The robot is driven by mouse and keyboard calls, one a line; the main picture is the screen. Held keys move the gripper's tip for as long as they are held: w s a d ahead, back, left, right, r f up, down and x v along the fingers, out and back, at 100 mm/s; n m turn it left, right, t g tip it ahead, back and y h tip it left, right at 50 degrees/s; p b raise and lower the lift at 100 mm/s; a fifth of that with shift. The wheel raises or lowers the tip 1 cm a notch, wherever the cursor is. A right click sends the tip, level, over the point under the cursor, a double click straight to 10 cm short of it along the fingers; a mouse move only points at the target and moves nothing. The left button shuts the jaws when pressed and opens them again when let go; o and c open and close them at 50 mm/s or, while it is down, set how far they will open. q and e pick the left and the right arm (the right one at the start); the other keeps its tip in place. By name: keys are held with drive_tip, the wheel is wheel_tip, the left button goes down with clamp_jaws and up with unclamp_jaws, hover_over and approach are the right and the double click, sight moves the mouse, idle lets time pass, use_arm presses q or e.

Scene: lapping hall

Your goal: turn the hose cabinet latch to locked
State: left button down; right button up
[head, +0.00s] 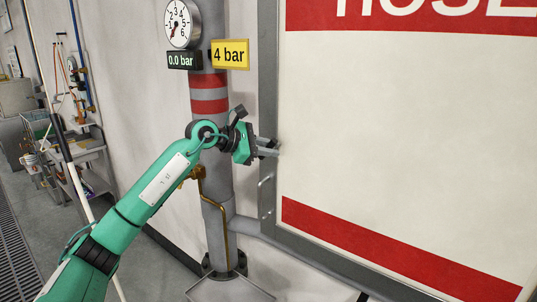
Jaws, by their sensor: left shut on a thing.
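The hose cabinet (400,130) is a large cream door with red bands and a grey frame, filling the right of the head view. My left gripper (270,148) reaches in from the left to the cabinet's left frame edge, at about mid-height. Its jaws are shut on the small latch there. The fingers hide most of the latch, so I cannot tell its angle. A grey pull handle (265,195) sits on the frame just below the gripper. My right gripper is not in view.
A grey standpipe (217,190) with red bands stands left of the cabinet, behind my arm. It carries a gauge (182,24), a 0.0 bar display (184,60) and a yellow 4 bar sign (230,54). A cluttered bench (75,150) stands far left.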

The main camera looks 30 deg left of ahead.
use_arm(q)
drive_tip(key=m+y+b, duration=0.1)
drive_tip(key=m+y, duration=0.2)
drive_tip(key=shift+d+f+g+y, duration=0.1)
drive_tip(key=shift+g+y, duration=0.2)
drive_tip(key=shift+f+m+y+b, duration=0.2)
drive_tip(key=shift+m+y+b, duration=0.25)
drive_tip(key=shift+m+y, duration=0.9)
drive_tip(key=c, duration=1.4)
unclamp_jaws()
drive_tip(key=shift+d, duration=0.1)
drive_tip(key=shift+s+r+b, duration=0.2)
drive_tip(key=shift+s+b, duration=0.1)
drive_tip(key=shift+s, duration=0.05)
drive_tip(key=d+b+v, duration=0.1)
drive_tip(key=b+v, duration=0.2)
drive_tip(key=v, duration=1)
drive_tip(key=shift+a+b, duration=0.3)
drive_tip(key=shift+a, duration=0.05)
